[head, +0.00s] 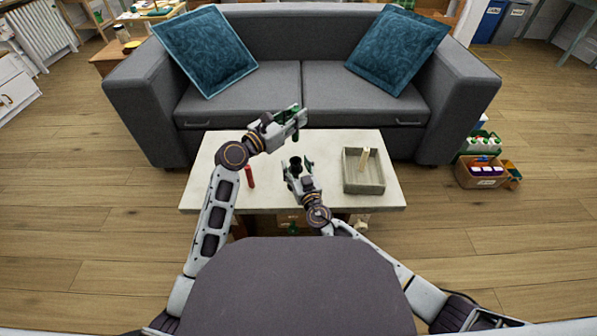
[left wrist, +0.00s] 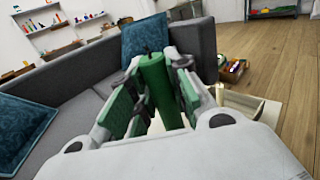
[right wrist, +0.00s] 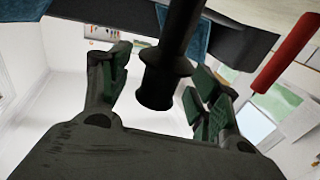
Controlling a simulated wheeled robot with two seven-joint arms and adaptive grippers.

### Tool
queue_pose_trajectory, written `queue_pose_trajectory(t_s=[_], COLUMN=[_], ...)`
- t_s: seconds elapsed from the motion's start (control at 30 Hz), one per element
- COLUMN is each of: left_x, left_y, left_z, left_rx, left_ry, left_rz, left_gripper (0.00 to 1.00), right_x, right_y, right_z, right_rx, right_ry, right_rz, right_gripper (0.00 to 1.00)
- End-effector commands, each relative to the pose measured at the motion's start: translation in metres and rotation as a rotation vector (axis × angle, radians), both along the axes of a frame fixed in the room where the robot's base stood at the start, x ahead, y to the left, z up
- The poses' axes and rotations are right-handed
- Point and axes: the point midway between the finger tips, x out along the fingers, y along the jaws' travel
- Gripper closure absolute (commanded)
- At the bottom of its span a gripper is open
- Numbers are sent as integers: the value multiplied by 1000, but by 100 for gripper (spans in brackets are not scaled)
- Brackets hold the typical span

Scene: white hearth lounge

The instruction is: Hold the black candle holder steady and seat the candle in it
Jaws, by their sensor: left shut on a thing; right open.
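My left gripper (head: 291,122) is shut on a green candle (head: 296,131), held upright above the far part of the table. The green candle (left wrist: 158,88) stands between the fingers in the left wrist view. The black candle holder (head: 296,164) is on the table, below and slightly nearer than the candle. My right gripper (head: 299,172) is open, with a finger on each side of the holder. In the right wrist view, the holder (right wrist: 166,75) shows between the spread fingers, with gaps beside it. The candle and holder are apart.
A red candle (head: 249,177) stands on the white table (head: 222,195), left of the holder. A grey-green tray (head: 364,187) with a cream candle (head: 364,157) sits on the right. A grey sofa (head: 300,90) stands behind the table. The table's front left is bare.

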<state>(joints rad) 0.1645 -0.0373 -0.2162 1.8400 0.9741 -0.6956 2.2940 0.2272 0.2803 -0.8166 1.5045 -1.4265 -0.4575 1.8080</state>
Motion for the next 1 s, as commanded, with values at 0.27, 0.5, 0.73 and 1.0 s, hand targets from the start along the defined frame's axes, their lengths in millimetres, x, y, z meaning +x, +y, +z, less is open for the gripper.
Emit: queue_pose_trajectory(t_s=[0.27, 0.5, 0.73, 1.0], left_x=[0, 0, 0, 0], left_y=[0, 0, 0, 0], left_z=[0, 0, 0, 0], left_rx=[0, 0, 0, 0], left_ry=[0, 0, 0, 0], left_rz=[0, 0, 0, 0], left_gripper=[100, 100, 100, 100], right_x=[7, 7, 7, 7], right_y=[3, 3, 3, 3], right_z=[0, 0, 0, 0], right_rx=[1, 1, 1, 0], right_ry=[0, 0, 0, 0], right_rz=[0, 0, 0, 0], right_gripper=[38, 39, 69, 96])
